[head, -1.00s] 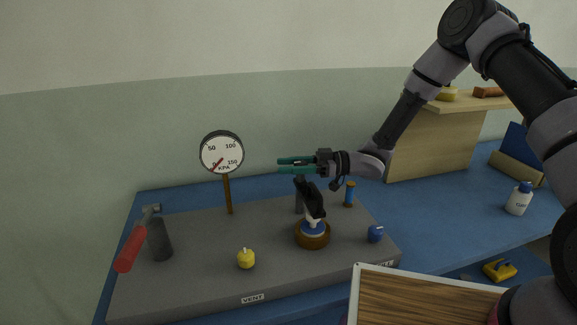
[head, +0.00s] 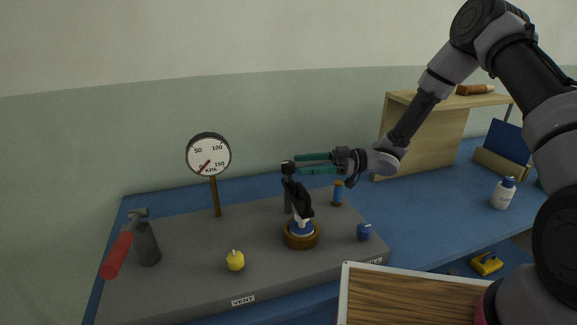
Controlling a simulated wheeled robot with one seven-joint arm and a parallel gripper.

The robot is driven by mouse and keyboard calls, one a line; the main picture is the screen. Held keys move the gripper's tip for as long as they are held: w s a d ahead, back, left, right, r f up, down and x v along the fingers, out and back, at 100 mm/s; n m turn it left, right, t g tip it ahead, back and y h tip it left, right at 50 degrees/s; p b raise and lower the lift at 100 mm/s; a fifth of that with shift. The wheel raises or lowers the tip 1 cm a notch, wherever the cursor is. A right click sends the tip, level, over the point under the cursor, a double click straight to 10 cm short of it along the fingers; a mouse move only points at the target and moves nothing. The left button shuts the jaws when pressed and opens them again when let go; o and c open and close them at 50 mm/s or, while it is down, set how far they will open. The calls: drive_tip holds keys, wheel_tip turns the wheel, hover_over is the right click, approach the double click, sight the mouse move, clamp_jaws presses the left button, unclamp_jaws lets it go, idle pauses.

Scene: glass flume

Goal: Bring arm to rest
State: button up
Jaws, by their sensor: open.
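My gripper (head: 297,164) is open and empty, with two green fingers pointing left. It hovers above the grey panel (head: 190,248), over a black-handled valve (head: 301,205) on a round brown base. My arm reaches in from the right side of the picture. From this angle, I cannot tell whether the fingers touch the dark post beside the black handle.
A kPa gauge (head: 209,155) stands on a post at the left. A red lever (head: 118,254), a yellow knob (head: 235,260) and a blue knob (head: 364,232) sit on the panel. A wooden shelf (head: 430,140) stands behind my arm. A white bottle (head: 503,193) is at right.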

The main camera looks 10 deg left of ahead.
drive_tip(key=shift+v, duration=1.25)
